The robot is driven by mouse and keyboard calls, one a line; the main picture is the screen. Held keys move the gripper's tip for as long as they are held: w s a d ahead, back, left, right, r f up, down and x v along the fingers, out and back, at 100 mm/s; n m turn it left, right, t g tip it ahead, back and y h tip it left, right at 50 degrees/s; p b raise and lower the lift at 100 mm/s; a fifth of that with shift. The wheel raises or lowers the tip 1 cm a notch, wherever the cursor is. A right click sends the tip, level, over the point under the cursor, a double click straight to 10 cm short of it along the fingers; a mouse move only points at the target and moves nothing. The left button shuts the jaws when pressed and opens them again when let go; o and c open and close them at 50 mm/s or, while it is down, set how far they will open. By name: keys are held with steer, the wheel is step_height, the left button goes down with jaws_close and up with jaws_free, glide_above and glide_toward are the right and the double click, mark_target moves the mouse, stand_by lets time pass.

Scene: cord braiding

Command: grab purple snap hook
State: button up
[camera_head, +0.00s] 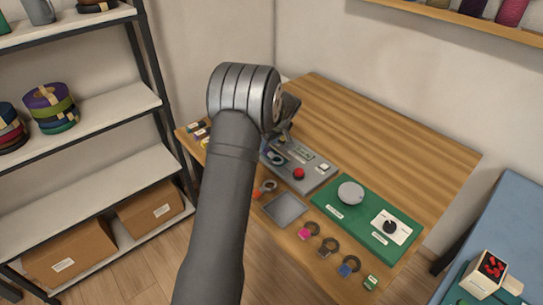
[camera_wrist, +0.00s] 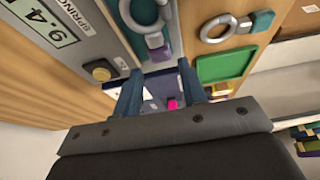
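A grey panel (camera_head: 318,182) with a red button and a green mat (camera_head: 325,205) with a grey knob lie on the wooden table (camera_head: 390,130). A grey tray (camera_head: 285,209) sits near the front edge. The table's back half is clear. Shelves (camera_head: 95,105) stand at left.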

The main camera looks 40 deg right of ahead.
mark_target(273, 156)
steer(key=x, duration=0.3)
steer(key=shift+f, duration=0.35)
steer(key=shift+s, duration=0.1)
steer(key=c, duration=0.8)
